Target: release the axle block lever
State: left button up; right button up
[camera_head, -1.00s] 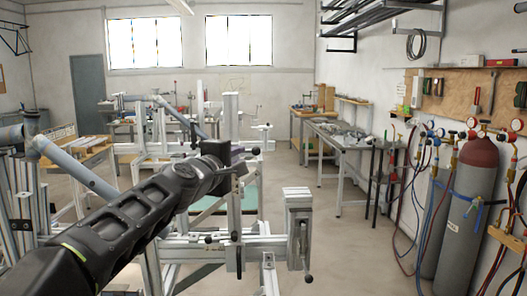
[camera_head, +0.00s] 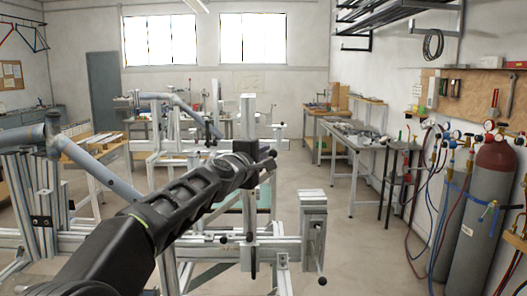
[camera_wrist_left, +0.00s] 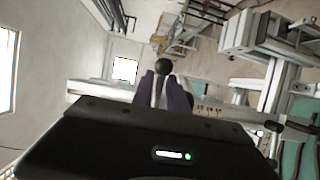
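My left gripper (camera_head: 266,161) is at the upper part of the jig's upright post, beside a small lever with a black ball knob (camera_head: 272,153). In the left wrist view the two fingers (camera_wrist_left: 163,88) have a narrow gap between them. The knob (camera_wrist_left: 162,66) sits at the fingertips; whether they touch it I cannot tell. The lever's stem is mostly hidden by the gripper. A metal block (camera_head: 313,215) stands to the right on the jig's rail, with a hanging lever ending in a black knob (camera_head: 322,281). My right gripper is not in view.
The jig's upright post (camera_head: 248,115) rises just behind the gripper. Grey frame tubes (camera_head: 100,168) stand at the left. A workbench (camera_head: 350,140) is behind at the right, and gas cylinders (camera_head: 485,200) stand by the right wall. Floor between jig and cylinders is open.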

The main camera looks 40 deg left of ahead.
pick_arm(q)
jog(key=shift+w, duration=0.3)
grip_shut()
jog(key=shift+f, duration=0.15)
dwell(1.1)
